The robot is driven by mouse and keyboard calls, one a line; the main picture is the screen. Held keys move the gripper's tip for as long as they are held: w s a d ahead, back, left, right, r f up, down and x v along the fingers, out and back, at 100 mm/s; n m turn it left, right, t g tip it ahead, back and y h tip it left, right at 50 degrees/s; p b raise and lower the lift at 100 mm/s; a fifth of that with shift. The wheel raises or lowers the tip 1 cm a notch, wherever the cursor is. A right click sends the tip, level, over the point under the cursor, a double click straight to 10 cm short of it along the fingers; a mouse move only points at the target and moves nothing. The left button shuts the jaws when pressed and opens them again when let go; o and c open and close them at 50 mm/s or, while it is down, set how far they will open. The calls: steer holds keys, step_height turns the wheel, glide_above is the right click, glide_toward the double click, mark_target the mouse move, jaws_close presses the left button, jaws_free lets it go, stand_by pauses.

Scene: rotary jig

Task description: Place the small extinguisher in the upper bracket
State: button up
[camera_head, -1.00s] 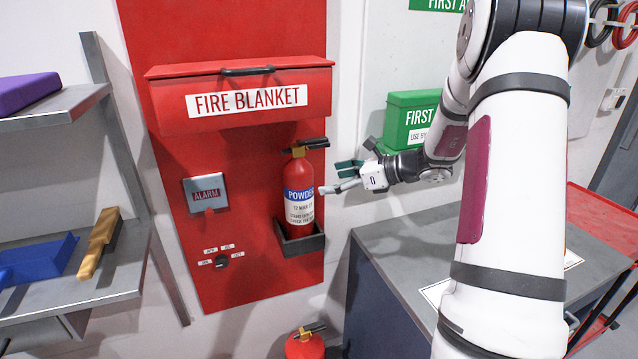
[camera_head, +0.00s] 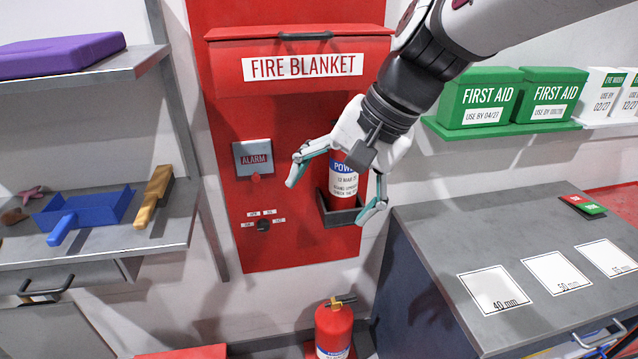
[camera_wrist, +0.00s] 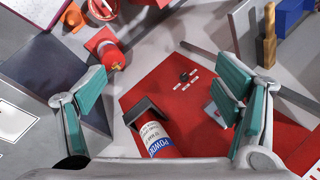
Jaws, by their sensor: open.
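A red extinguisher with a blue and white POWDER label (camera_head: 344,182) stands in a dark box-shaped bracket (camera_head: 343,217) on the red wall panel. My gripper and wrist hide its top. It also shows in the wrist view (camera_wrist: 156,139), seated in the bracket (camera_wrist: 143,108). A second red extinguisher (camera_head: 333,328) stands low near the floor below the panel, cut off by the picture edge. I cannot tell which is the small one. My gripper (camera_head: 330,198) is open and empty in front of the bracketed extinguisher, its fingers (camera_wrist: 165,78) spread wide.
A fire blanket box (camera_head: 300,66) is above the bracket. An alarm plate (camera_head: 253,157) and a knob (camera_head: 263,225) are left of it. A shelf (camera_head: 110,243) with tools is at left. A grey cabinet (camera_head: 440,235) stands at right, below first aid boxes (camera_head: 485,97).

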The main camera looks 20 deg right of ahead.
steer(key=s+r+n+t+h, duration=0.1)
steer(key=s+n+t+h, duration=0.1)
steer(key=s+n, duration=0.6)
steer(key=shift+s+d+r+n+h, duration=0.4)
steer(key=shift+s+h, duration=0.2)
steer(key=shift+h, duration=0.3)
